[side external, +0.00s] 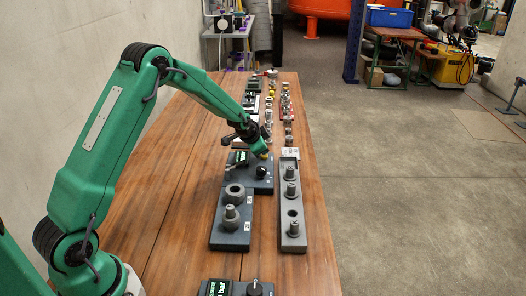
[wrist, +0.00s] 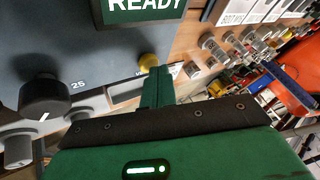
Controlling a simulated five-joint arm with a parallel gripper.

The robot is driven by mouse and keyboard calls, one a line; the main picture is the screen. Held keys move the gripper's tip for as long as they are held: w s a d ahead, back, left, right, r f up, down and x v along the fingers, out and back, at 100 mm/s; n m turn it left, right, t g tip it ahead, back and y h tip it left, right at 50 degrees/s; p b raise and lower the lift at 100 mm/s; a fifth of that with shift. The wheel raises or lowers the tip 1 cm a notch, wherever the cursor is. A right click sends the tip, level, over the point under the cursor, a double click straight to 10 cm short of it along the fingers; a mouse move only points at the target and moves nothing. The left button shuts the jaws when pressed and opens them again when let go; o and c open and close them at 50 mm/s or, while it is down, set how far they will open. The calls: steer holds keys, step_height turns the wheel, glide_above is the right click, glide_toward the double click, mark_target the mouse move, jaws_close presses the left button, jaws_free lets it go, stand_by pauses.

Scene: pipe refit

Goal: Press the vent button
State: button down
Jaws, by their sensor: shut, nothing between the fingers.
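The yellow vent button (wrist: 149,61) sits on a dark blue-grey panel (wrist: 95,50), beside a partly covered label. In the side view the panel (side external: 262,185) lies on the wooden table and a small yellow spot (side external: 265,156) shows at its far edge. My gripper (wrist: 156,72) is shut and empty. Its green fingertips are right at the button and hide its lower side; I cannot tell whether they touch or press it. In the side view my gripper (side external: 258,150) points down over the panel's far part. A green display (wrist: 143,10) reads READY.
A black knob (wrist: 44,98) stands up on the panel, left of my fingers. Small fittings (side external: 287,105) line the far end.

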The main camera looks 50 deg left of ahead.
steer(key=shift+r, duration=0.75)
steer(key=shift+r, duration=2.5)
